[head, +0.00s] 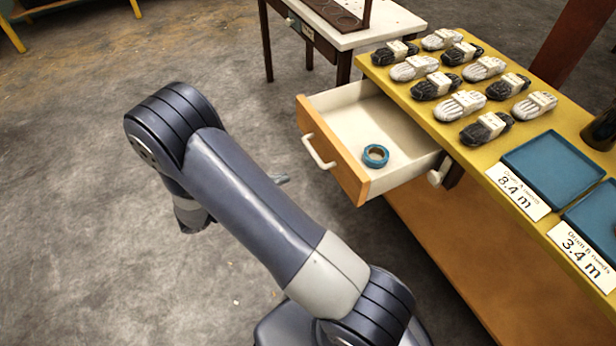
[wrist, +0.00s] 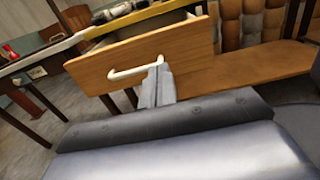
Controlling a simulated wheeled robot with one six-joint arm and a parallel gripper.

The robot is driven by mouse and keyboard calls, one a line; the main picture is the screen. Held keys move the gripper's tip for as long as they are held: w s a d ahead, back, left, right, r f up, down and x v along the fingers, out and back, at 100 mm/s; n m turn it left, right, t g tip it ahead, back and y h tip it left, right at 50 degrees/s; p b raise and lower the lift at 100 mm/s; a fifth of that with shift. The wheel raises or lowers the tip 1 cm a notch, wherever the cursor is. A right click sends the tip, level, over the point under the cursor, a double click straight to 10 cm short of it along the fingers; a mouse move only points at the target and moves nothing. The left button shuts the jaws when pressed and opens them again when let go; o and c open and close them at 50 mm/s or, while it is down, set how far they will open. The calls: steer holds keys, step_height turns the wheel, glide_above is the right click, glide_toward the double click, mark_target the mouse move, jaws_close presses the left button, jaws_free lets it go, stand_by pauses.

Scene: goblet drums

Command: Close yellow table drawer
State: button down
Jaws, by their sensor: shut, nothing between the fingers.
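The yellow table (head: 470,140) stands at the right in the head view. Its drawer (head: 345,150) is pulled well out, with a wooden front, a white handle (head: 318,152) and a pale inside. A blue tape roll (head: 375,156) lies in it. In the wrist view the drawer front (wrist: 150,56) faces me, with its white handle (wrist: 150,68) in the middle. My gripper (wrist: 158,72) is shut and empty, its fingertips overlapping the right part of the handle in that view. I cannot tell if they touch it. In the head view my arm mostly hides the gripper, and a fingertip (head: 281,179) shows.
Several light and dark bundles (head: 460,105) lie on the yellow tabletop, beside blue trays (head: 553,170) and number cards (head: 517,192). A white-topped table (head: 385,30) stands behind the drawer. The grey floor (head: 70,220) at the left is clear.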

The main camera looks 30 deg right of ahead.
mark_target(339, 155)
steer(key=d, duration=1.4)
steer(key=shift+w+b, duration=0.25)
steer(key=shift+b, duration=0.1)
steer(key=d, duration=0.8)
steer(key=d+b, duration=0.1)
steer(key=d, duration=0.8)
steer(key=d+b, duration=0.1)
steer(key=d, duration=0.8)
steer(key=shift+w+d, duration=0.1)
steer(key=shift+w, duration=0.3)
steer(key=shift+w+d+r, duration=0.1)
steer(key=shift+d+r, duration=0.05)
steer(key=shift+d, duration=0.05)
steer(key=shift+r, duration=0.1)
steer(key=shift+a+b, duration=0.25)
steer(key=shift+b, duration=0.1)
steer(key=a, duration=1.4)
steer(key=shift+s+f+p, duration=0.2)
steer(key=shift+s+p, duration=0.05)
steer(key=shift+p, duration=0.05)
